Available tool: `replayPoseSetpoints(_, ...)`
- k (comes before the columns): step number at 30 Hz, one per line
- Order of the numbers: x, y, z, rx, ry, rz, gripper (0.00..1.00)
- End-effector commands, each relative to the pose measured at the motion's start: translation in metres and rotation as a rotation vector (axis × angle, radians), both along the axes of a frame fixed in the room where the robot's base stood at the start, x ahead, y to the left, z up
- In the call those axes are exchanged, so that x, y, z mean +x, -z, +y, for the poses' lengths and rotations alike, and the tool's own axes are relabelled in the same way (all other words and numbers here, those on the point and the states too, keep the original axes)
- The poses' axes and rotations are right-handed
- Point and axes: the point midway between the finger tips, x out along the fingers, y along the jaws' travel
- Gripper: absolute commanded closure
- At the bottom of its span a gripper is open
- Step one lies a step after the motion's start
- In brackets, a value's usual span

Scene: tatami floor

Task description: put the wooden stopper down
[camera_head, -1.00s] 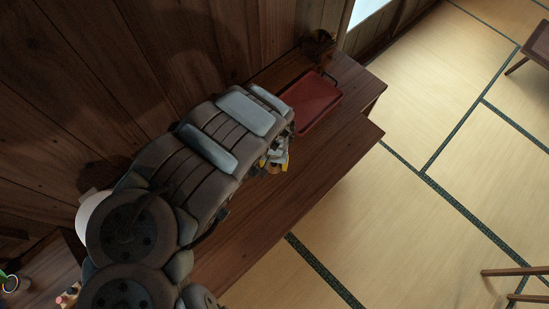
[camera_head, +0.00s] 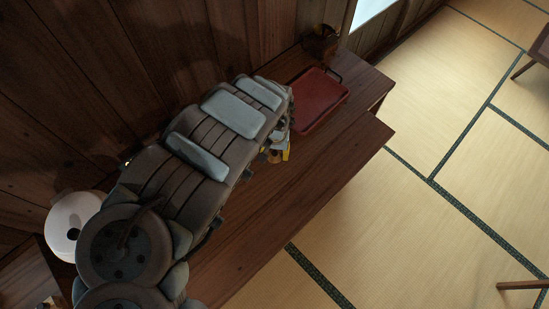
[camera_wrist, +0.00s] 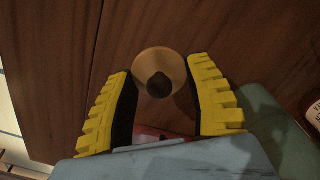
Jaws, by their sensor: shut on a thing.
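My gripper (camera_wrist: 160,68) has yellow ribbed fingers with dark inner pads. It is shut on the wooden stopper (camera_wrist: 174,62), a round, light tan piece with a dark round middle, held between the fingers in the wrist view. In the head view my gripper (camera_head: 278,153) shows only in part past my arm, over the dark wooden bench top (camera_head: 262,195), near the red tray. The stopper is hidden there. I cannot tell whether it touches the wood or hangs above it.
A red tray (camera_head: 318,101) lies at the far end of the bench, with a brown object (camera_head: 320,40) behind it. A white round thing (camera_head: 72,212) is at the left. Bare bench top lies in front of my arm. Plank wall stands behind; tatami floor lies beyond the front edge.

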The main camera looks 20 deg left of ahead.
Motion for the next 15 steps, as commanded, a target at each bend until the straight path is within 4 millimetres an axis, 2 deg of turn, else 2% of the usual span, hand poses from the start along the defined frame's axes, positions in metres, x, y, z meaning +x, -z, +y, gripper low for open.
replayPoseSetpoints(2, 0.006, 0.012, 0.002, -0.002, -0.002, -0.001, 0.66)
replayPoseSetpoints(11, 0.015, 0.019, 0.006, 0.0, 0.001, -0.002, 0.66)
replayPoseSetpoints(15, 0.02, 0.03, 0.008, -0.001, -0.003, 0.0, 0.66)
